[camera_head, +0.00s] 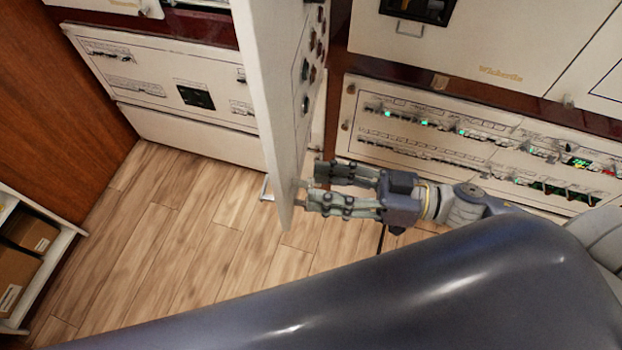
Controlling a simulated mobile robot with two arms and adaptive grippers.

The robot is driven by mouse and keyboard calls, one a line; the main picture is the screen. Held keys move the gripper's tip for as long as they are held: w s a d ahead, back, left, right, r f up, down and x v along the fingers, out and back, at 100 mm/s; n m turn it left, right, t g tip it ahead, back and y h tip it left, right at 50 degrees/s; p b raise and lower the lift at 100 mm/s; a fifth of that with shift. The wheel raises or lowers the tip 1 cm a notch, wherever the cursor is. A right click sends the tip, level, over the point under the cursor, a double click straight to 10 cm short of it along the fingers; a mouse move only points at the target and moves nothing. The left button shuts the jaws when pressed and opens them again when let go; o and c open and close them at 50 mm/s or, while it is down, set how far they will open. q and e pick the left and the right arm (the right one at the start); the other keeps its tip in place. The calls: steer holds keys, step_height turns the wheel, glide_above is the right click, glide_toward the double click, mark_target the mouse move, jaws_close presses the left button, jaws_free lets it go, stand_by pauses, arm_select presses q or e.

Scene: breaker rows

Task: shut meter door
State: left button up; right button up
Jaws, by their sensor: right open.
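The meter door (269,75) is a white panel that stands swung out from the cabinet, seen nearly edge-on in the head view. Round dark parts show on its right face. My right gripper (311,186) points left at the door's lower end. Its two fingers are apart, one above the other, with the tips at or very near the door's right face and lower edge. I cannot tell whether they touch it. My left gripper is not in view.
Breaker rows with green lights (460,132) fill the cabinet at right. Another white panel with switches (160,75) stands at left. A shelf with boxes (30,232) is at the left edge. The wooden floor (170,235) is clear. My own dark body covers the bottom.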

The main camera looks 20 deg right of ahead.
steer(key=shift+p+x, duration=0.3)
steer(key=shift+x, duration=1.15)
jaws_close()
